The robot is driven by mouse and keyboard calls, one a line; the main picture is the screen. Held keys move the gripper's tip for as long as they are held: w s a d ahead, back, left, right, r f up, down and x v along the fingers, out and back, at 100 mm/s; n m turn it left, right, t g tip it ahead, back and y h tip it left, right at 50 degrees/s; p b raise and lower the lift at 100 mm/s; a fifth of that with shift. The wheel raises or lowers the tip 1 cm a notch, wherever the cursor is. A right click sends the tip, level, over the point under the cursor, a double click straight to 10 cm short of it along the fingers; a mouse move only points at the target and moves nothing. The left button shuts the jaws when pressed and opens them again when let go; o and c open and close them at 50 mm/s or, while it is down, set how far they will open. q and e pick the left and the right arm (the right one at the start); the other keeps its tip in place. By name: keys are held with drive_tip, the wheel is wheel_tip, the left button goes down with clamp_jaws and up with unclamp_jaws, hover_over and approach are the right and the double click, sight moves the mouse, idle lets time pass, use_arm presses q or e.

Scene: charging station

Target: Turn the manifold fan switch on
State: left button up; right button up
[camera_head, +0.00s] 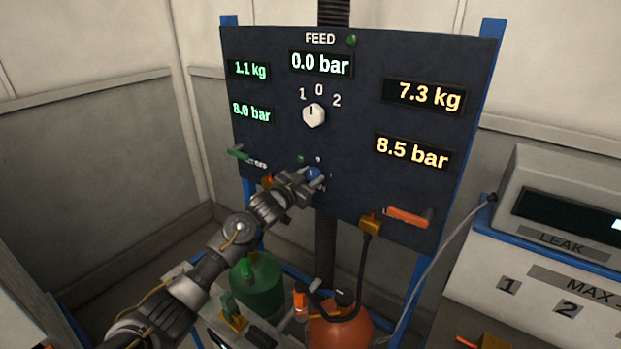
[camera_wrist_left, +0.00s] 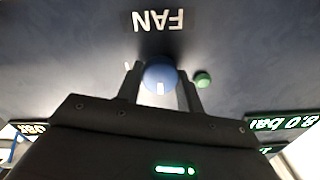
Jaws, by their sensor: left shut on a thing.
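The fan switch is a round blue knob with a white mark. It shows at the lower middle of the dark panel (camera_head: 270,125) in the head view (camera_head: 313,173) and between the fingers in the left wrist view (camera_wrist_left: 160,74). My left gripper (camera_head: 312,179) is at the panel, shut on the blue knob, one finger on each side, also seen in the left wrist view (camera_wrist_left: 161,88). The FAN label (camera_wrist_left: 158,21) appears upside down in the wrist view. A small green lamp (camera_wrist_left: 203,80) sits beside the knob and looks dim. My right gripper is not in view.
Above is a white selector knob (camera_head: 313,115) marked 1, 0, 2. A green lever (camera_head: 238,153) is at the panel's left and an orange lever (camera_head: 408,217) at its lower right. Green (camera_head: 257,287) and orange (camera_head: 340,328) cylinders stand below. A leak tester (camera_head: 556,240) is at right.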

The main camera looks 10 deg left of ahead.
use_arm(q)
drive_tip(key=m+b, duration=0.3)
drive_tip(key=m, duration=0.1)
drive_tip(key=shift+f+m, duration=0.15)
drive_tip(key=shift+m, duration=0.25)
drive_tip(key=m+b, duration=0.3)
drive_tip(key=m, duration=0.1)
drive_tip(key=shift+m, duration=0.3)
drive_tip(key=m+b, duration=0.4)
drive_tip(key=m, duration=0.1)
drive_tip(key=shift+f, duration=0.1)
drive_tip(key=shift+m+b, duration=1.2)
drive_tip(key=shift+m, duration=0.5)
drive_tip(key=o, duration=1)
